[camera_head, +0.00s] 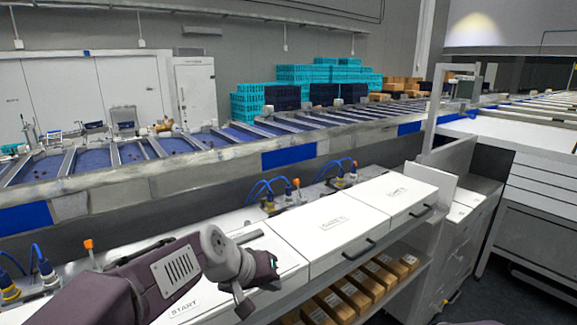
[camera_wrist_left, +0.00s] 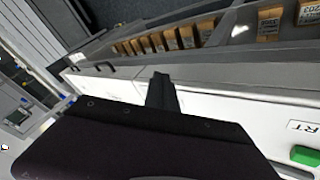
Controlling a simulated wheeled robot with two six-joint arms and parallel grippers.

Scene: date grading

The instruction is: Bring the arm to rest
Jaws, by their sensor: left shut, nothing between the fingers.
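My left arm comes in from the lower left in the head view, and its gripper (camera_head: 243,303) is over the front of the white cabinet top marked START (camera_head: 188,308). The fingers are shut and empty. In the left wrist view the shut fingers (camera_wrist_left: 161,92) stick out beyond the dark gripper body, with the white cabinet front behind them. I cannot tell whether the gripper touches the cabinet. My right gripper is not in view.
White lidded boxes (camera_head: 330,222) with dark handles line the counter. A shelf below holds several brown cartons (camera_head: 345,290). Behind run blue cables with yellow connectors (camera_head: 268,204) and a sorting conveyor (camera_head: 120,155). A green button (camera_wrist_left: 305,155) shows in the left wrist view.

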